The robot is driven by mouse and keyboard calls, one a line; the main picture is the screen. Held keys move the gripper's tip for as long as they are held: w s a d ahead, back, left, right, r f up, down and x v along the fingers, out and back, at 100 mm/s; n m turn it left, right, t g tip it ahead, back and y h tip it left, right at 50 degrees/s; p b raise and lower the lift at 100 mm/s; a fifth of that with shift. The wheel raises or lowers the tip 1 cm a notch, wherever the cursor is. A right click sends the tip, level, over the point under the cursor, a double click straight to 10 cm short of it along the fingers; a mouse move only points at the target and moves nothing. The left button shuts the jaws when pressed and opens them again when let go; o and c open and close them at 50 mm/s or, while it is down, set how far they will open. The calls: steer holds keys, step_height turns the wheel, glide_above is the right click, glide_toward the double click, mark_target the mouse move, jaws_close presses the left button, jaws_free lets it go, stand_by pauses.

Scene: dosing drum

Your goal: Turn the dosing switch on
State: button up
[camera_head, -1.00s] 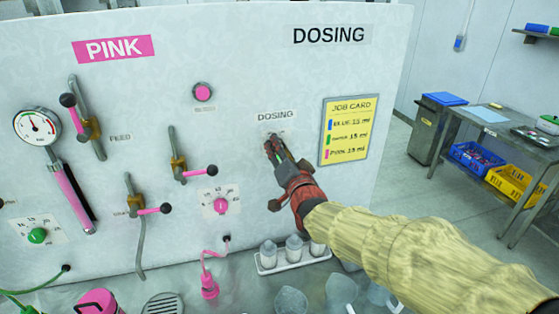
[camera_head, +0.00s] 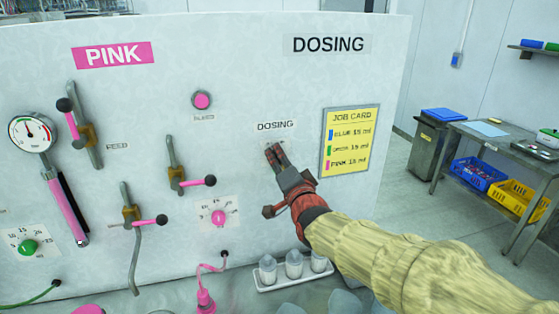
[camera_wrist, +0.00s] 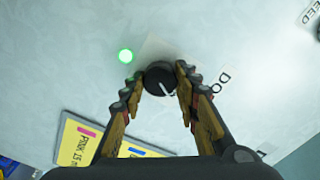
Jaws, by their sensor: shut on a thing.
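The dosing switch is a round black knob (camera_wrist: 160,78) with a white pointer line, seen in the wrist view. It sits on the pale panel beside the DOSING label (camera_head: 275,126). My gripper (camera_head: 273,149) is at the panel just below that label. In the wrist view my gripper (camera_wrist: 163,83) has its two fingertips on either side of the knob, shut on it. A green lamp (camera_wrist: 126,55) glows on the panel close to the knob. In the head view my fingers hide the knob and the lamp.
The yellow job card (camera_head: 349,140) is right of my gripper. Left are a pink dial (camera_head: 218,217), levers and a pressure gauge (camera_head: 33,131). A white tray of bottles (camera_head: 293,276) stands below my wrist. A table (camera_head: 500,150) is at the far right.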

steer(key=o, duration=1.2)
steer(key=shift+c, duration=0.2)
steer(key=v, duration=1.2)
